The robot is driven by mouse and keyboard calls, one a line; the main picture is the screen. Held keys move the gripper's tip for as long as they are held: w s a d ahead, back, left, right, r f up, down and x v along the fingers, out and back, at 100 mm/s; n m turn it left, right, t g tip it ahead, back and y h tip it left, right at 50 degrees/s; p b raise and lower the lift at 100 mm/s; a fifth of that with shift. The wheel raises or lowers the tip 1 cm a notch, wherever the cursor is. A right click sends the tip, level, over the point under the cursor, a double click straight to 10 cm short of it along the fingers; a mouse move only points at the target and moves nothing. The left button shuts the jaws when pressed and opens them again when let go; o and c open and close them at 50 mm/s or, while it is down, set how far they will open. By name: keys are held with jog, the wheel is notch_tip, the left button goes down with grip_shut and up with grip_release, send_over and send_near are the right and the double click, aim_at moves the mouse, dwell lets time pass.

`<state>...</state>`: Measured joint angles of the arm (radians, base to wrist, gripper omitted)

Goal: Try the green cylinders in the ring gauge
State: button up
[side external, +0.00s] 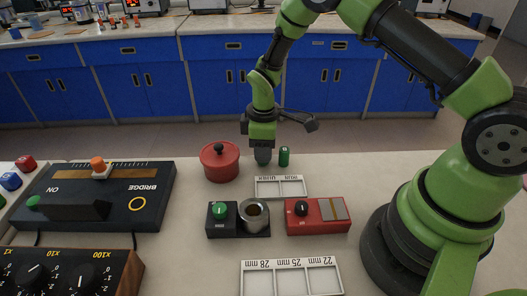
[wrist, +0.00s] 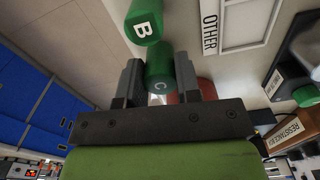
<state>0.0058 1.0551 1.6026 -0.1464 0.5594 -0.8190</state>
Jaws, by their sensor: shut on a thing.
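My gripper (side external: 263,160) is low over the far part of the bench. In the wrist view its two fingers (wrist: 158,85) are shut on a green cylinder marked C (wrist: 160,72). In the side view the fingers hide that cylinder. A second green cylinder, marked B in the wrist view (wrist: 145,24), stands upright just right of my gripper in the side view (side external: 284,156). A metal ring (side external: 254,214), which looks like the ring gauge, sits on a black base beside a green knob, nearer the camera. A white tray (side external: 291,261) has compartments labelled 28 mm, 25 mm and 22 mm.
A smaller white tray (side external: 280,187) lies between my gripper and the ring; the wrist view shows its OTHER label. A red lidded pot (side external: 220,165) stands close left of my gripper. A red box (side external: 318,217) is right of the ring. The black BRIDGE device (side external: 105,195) fills the left.

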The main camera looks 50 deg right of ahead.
jog(key=r, duration=0.6)
jog(key=a+r, duration=0.1)
jog(key=r, duration=0.2)
jog(key=shift+s, duration=0.15)
jog(key=s+a+r+n, duration=0.2)
jog(key=s+a+n, duration=0.2)
jog(key=s+a, duration=0.7)
jog(key=shift+w+a+f, duration=0.2)
jog(key=shift+f, duration=0.85)
jog(key=shift+w+a+f, duration=0.25)
jog(key=shift+f, duration=0.85)
jog(key=shift+w+a+f, duration=0.2)
jog(key=shift+f, duration=0.85)
jog(key=shift+f, duration=0.4)
jog(key=o, duration=1.3)
jog(key=shift+o, duration=0.2)
notch_tip(320, 180, up, 8)
